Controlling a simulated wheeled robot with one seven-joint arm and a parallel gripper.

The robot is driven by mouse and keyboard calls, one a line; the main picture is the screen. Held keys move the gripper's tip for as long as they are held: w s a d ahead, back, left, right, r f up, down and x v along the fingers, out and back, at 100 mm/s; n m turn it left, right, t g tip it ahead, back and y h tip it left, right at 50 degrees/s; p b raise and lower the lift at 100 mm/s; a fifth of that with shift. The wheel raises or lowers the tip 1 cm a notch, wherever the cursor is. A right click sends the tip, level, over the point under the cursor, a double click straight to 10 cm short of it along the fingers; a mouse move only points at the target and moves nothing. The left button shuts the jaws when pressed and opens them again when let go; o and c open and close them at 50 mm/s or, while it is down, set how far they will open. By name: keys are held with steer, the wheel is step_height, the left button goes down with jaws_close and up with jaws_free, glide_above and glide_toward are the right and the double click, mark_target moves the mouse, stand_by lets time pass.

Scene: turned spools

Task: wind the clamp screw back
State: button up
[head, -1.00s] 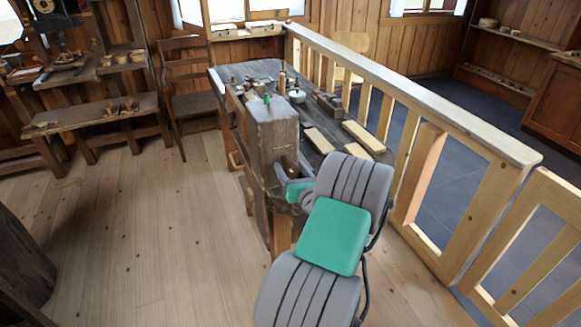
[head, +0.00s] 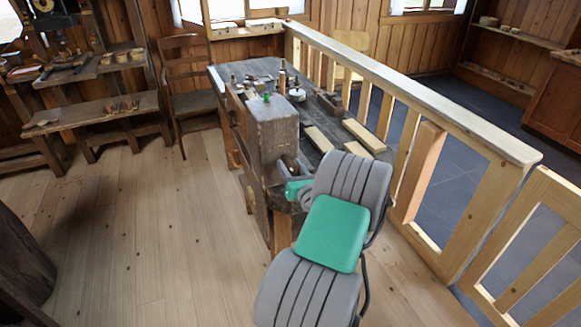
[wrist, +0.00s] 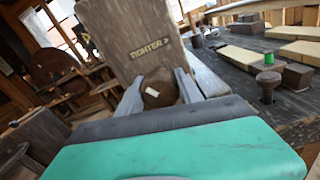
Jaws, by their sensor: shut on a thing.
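The clamp screw (wrist: 158,88) shows in the wrist view as a round brown head with a small pale mark, low on the face of a grey wooden block (wrist: 135,35). The block bears the word TIGHTER and an arrow. My gripper (wrist: 158,92) is shut on the screw head, one grey finger on each side. In the head view the block (head: 272,130) stands at the near end of the workbench. My gripper is below its front right edge, mostly hidden by my own arm. The screw's shaft is hidden.
The workbench (head: 322,140) carries pale boards (head: 363,135), a small green piece (wrist: 269,60) and wooden pegs. A pale wooden railing (head: 420,85) runs close along its right side. A chair (head: 190,95) stands behind left.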

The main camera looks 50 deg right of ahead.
steer(key=shift+n, duration=0.3)
steer(key=shift+c, duration=0.2)
steer(key=n+b, duration=0.2)
steer(key=n, duration=0.2)
steer(key=shift+f+n, duration=0.1)
steer(key=shift+n, duration=0.2)
steer(key=n+b, duration=0.3)
steer(key=n, duration=0.2)
steer(key=n+b, duration=0.4)
steer(key=n, duration=0.1)
steer(key=shift+n, duration=0.4)
steer(key=n+b, duration=0.5)
steer(key=shift+n+b, duration=0.3)
steer(key=shift+b, duration=0.05)
steer(key=n+b, duration=0.5)
steer(key=b, duration=0.2)
steer(key=shift+a, duration=0.1)
steer(key=n+b, duration=0.5)
steer(key=b, duration=0.2)
steer(key=shift+f+n+b, duration=0.1)
steer(key=shift+n+b, duration=0.2)
steer(key=shift+n, duration=0.1)
steer(key=n+b, duration=0.5)
steer(key=b, duration=0.2)
steer(key=n+b, duration=0.5)
steer(key=shift+r, duration=0.2)
